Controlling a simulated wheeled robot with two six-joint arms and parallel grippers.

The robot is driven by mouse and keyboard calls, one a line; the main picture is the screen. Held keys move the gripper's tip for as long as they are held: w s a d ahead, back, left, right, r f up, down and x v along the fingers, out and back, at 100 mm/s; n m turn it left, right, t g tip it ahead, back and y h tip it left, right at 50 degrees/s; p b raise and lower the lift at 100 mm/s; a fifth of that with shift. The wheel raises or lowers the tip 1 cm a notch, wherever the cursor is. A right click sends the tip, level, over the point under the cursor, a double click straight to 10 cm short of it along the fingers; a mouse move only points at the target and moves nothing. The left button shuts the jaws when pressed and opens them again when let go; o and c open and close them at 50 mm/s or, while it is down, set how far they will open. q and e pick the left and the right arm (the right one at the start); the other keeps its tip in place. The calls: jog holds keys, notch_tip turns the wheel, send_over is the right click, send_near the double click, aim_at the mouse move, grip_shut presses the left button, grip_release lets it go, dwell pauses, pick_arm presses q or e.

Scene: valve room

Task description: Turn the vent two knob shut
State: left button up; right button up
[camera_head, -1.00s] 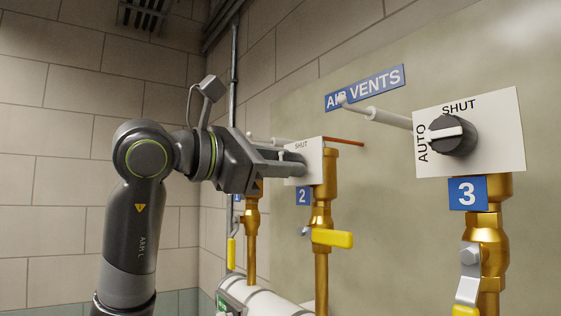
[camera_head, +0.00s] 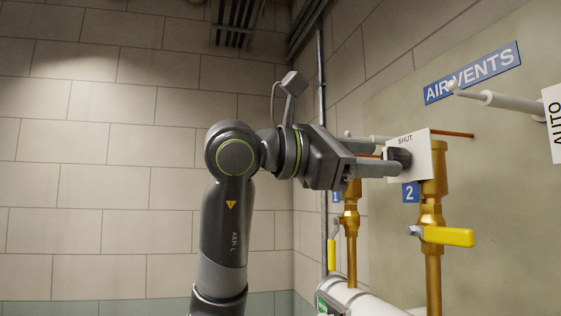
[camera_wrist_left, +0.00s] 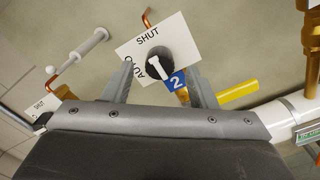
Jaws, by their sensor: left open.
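The vent two knob is a black round knob (camera_wrist_left: 160,63) with a white bar, on a white plate (camera_wrist_left: 176,28) marked SHUT and AUTO. In the wrist view the bar lies near the AUTO side, not at SHUT. In the head view the knob (camera_head: 402,155) shows dark against its plate (camera_head: 421,150), partly hidden by the fingers. My left gripper (camera_head: 391,163) is open at the plate, its fingers on either side of the knob. In the wrist view the left gripper's fingers (camera_wrist_left: 160,76) flank the knob, with gaps visible. My right gripper is not in view.
A blue 2 sign (camera_head: 410,193), brass pipe (camera_head: 433,215) and yellow lever (camera_head: 447,237) are below the plate. A white rod (camera_head: 513,101) reaches out at upper right. Vent one's brass pipe (camera_head: 350,222) stands behind. A white horizontal pipe (camera_head: 362,301) runs below.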

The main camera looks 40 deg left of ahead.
pick_arm(q)
jog(key=b+v, duration=0.4)
jog(key=v, duration=1)
jog(key=shift+s+a+b, duration=0.2)
jog(key=shift+a+b, duration=0.05)
jog(key=shift+b, duration=0.15)
